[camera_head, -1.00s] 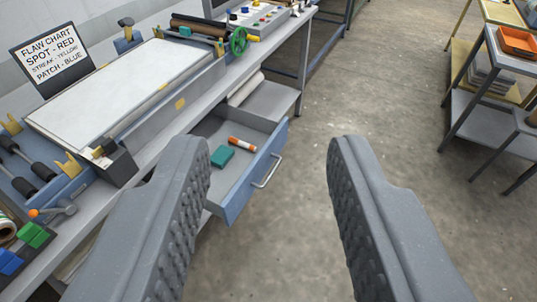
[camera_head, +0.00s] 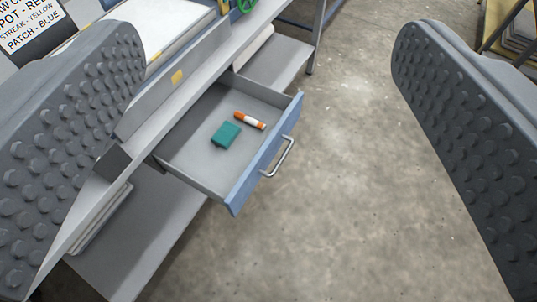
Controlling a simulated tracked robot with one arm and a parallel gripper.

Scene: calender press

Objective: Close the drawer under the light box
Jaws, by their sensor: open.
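The blue-fronted drawer (camera_head: 244,192) is pulled out from under the bench that carries the light box (camera_head: 165,32). A metal bar handle (camera_head: 279,158) is on its front face. A teal block (camera_head: 226,134) and an orange-and-white marker (camera_head: 250,121) lie inside on the grey drawer floor. My gripper (camera_head: 268,85) is open and empty, its two studded jaws wide apart to either side of the drawer in the picture. The left jaw covers part of the light box and bench. Neither jaw is seen touching the drawer.
A lower shelf (camera_head: 150,225) runs under the bench. The flaw chart sign (camera_head: 30,25) shows at top left and a green handwheel (camera_head: 246,5) at the top. Bare concrete floor (camera_head: 350,200) lies open in front of the drawer. A rack with stacked items (camera_head: 510,50) stands at top right.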

